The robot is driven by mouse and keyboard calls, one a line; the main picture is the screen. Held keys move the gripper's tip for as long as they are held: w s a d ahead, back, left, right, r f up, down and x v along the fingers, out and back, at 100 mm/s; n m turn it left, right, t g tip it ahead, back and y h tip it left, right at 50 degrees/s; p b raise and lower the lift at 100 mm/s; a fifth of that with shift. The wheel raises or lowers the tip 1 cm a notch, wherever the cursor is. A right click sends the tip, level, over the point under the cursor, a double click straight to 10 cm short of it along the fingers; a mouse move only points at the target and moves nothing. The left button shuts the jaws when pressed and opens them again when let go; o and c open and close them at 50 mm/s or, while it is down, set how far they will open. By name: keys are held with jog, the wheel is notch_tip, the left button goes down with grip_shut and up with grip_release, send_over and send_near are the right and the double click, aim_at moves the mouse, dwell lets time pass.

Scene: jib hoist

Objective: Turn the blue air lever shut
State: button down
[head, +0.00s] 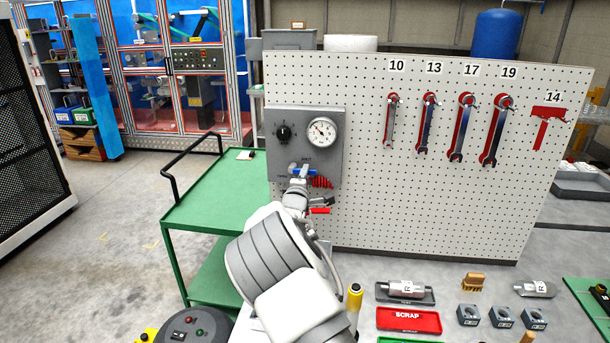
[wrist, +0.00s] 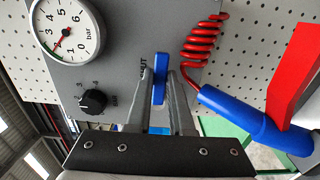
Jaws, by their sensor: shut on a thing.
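The blue air lever (head: 308,172) is on the grey panel (head: 332,172), below the dial and knob. It lies roughly sideways in the head view, below the SHUT lettering, with OPEN lettering to its left. In the wrist view, which is turned on its side, the lever (wrist: 160,78) stands between my two fingers. My gripper (wrist: 162,88) is shut on it; the fingers hide part of its sides. In the head view my gripper (head: 300,174) partly covers the lever and its pivot.
The panel carries a pressure gauge (head: 322,131) and a black knob (head: 283,133). A red coiled hose (wrist: 203,45) and a blue cylindrical handle (wrist: 240,118) are close beside my fingers. Wrenches hang on the pegboard (head: 360,110). A green cart (head: 215,200) stands left.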

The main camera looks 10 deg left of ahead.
jog(key=shift+r, duration=0.1)
dwell(0.3)
jog(key=c, duration=0.8)
grip_release()
jog(key=s+b, duration=0.3)
jog(key=s, duration=1.4)
jog(key=shift+s+d, duration=0.25)
jog(key=shift+d, duration=0.2)
